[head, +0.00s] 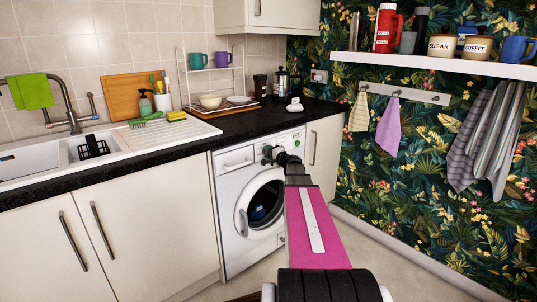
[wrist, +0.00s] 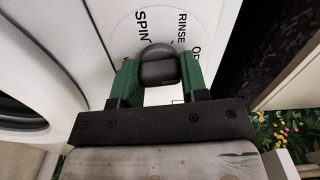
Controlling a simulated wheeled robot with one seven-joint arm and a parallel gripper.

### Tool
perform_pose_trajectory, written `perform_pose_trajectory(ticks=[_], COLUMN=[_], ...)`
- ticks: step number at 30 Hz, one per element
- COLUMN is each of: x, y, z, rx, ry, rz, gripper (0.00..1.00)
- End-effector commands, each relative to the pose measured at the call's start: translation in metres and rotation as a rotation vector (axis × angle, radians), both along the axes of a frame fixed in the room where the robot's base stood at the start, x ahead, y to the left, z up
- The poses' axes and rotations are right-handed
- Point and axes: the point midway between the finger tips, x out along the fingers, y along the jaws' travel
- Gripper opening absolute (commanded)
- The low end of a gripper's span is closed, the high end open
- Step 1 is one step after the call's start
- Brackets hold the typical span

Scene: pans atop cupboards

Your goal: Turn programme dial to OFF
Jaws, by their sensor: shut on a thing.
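The washing machine (head: 231,182) is white and stands under the dark worktop, its round door closed. In the wrist view, its programme dial (wrist: 160,68) is a dark grey knob on a white panel. Printed words SPIN, RINSE and a partly cut-off "OF" stand around it, SPIN to the left, RINSE above, "OF" at the right. My gripper (wrist: 159,80) has its green fingers on both sides of the knob, shut on it. In the head view, my gripper (head: 269,153) is at the machine's upper right front and hides the dial. I cannot tell where the dial points.
The worktop (head: 262,121) edge runs just above the machine's panel. A cupboard door (head: 322,155) is right of the machine, and sink cupboards (head: 110,235) are left. A shelf (head: 430,65) and hanging cloths line the right wall. The floor (head: 400,265) at the right is clear.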

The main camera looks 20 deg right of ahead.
Motion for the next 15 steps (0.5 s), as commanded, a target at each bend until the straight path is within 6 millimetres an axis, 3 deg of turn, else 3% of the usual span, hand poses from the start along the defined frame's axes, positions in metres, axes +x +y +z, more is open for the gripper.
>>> perform_pose_trajectory(ticks=[15], x=[-0.0004], y=[-0.0004], z=[-0.0006], rx=[0.108], ry=[0.040], rz=[0.000], gripper=[0.17])
